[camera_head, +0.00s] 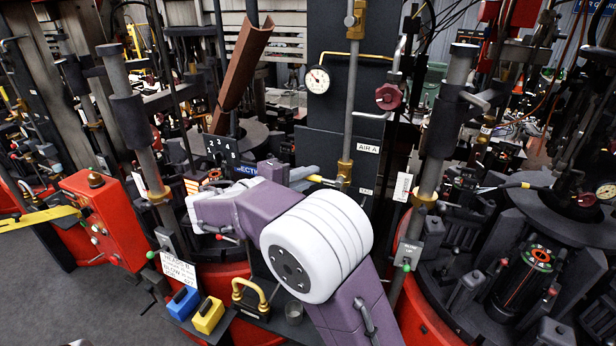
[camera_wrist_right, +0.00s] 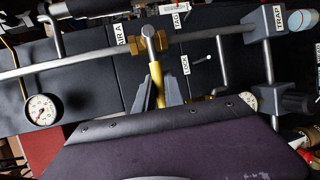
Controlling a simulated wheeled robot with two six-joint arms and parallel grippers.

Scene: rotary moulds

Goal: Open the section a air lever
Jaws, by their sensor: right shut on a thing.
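The section A air lever is a yellow handle (camera_head: 322,180) on a brass valve (camera_head: 345,169) in the vertical grey pipe, just below the AIR A label (camera_head: 367,148). It points left from the valve in the head view. In the right wrist view the yellow lever (camera_wrist_right: 156,80) runs from the brass valve (camera_wrist_right: 138,46) down between the two grey fingers. My right gripper (camera_wrist_right: 158,92) is shut on the lever, near its free end; the head view shows the gripper (camera_head: 308,178) beside the dark panel. The purple palm edge hides the lever's end. My left gripper is not in view.
A pressure gauge (camera_head: 317,80) and a dark red valve wheel (camera_head: 389,97) are above the lever. A red control box (camera_head: 103,220) stands at left. Machinery crowds both sides, with bare floor at lower left.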

